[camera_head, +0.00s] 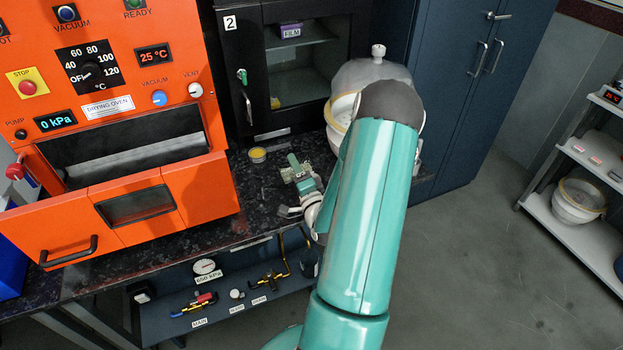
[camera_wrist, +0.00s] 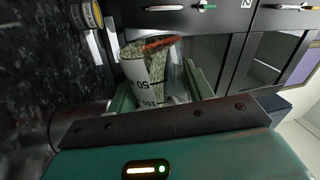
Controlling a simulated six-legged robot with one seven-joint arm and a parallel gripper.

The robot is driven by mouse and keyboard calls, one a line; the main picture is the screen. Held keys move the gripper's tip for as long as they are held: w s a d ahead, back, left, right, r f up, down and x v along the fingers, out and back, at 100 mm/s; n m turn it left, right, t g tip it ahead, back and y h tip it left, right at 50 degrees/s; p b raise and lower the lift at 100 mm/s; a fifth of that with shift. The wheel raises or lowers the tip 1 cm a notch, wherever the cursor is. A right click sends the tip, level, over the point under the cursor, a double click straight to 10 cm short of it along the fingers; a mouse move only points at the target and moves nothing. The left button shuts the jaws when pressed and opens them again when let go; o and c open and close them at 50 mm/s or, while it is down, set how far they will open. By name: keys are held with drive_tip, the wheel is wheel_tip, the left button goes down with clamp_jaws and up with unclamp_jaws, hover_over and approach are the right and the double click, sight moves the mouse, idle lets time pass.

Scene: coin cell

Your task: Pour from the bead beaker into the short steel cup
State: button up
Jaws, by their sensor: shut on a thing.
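My gripper (camera_head: 303,182) is low over the dark counter. No other cup is clear.
The orange drying oven (camera_head: 140,180) stands left. A black cabinet (camera_head: 300,70) with a glass door is behind. A pale vessel with a domed lid (camera_head: 370,75) is partly hidden by my arm. Gauges and valves lie on the shelf below (camera_head: 240,312).

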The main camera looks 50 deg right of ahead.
drive_tip(key=shift+s+d+r+m+g+h, duration=0.1)
drive_tip(key=shift+d+r+m+g+h, duration=0.2)
drive_tip(key=shift+m, duration=0.65)
drive_tip(key=shift+s+d+r+m+h, duration=0.1)
drive_tip(key=shift+r+m+h, duration=0.25)
drive_tip(key=shift+m, duration=0.6)
idle(2.6)
drive_tip(key=shift+a, duration=0.1)
drive_tip(key=shift+w+a+f+n+y, duration=0.2)
drive_tip(key=shift+f+n+y, duration=0.15)
drive_tip(key=shift+n, duration=0.45)
drive_tip(key=n, duration=0.1)
drive_tip(key=f+n, duration=0.1)
drive_tip(key=n+y, duration=0.1)
drive_tip(key=n, duration=0.1)
drive_tip(key=shift+w+a+f+t, duration=0.15)
drive_tip(key=shift+w+a+t, duration=0.1)
drive_tip(key=shift+t, duration=0.15)
drive_tip(key=shift+s, duration=0.1)
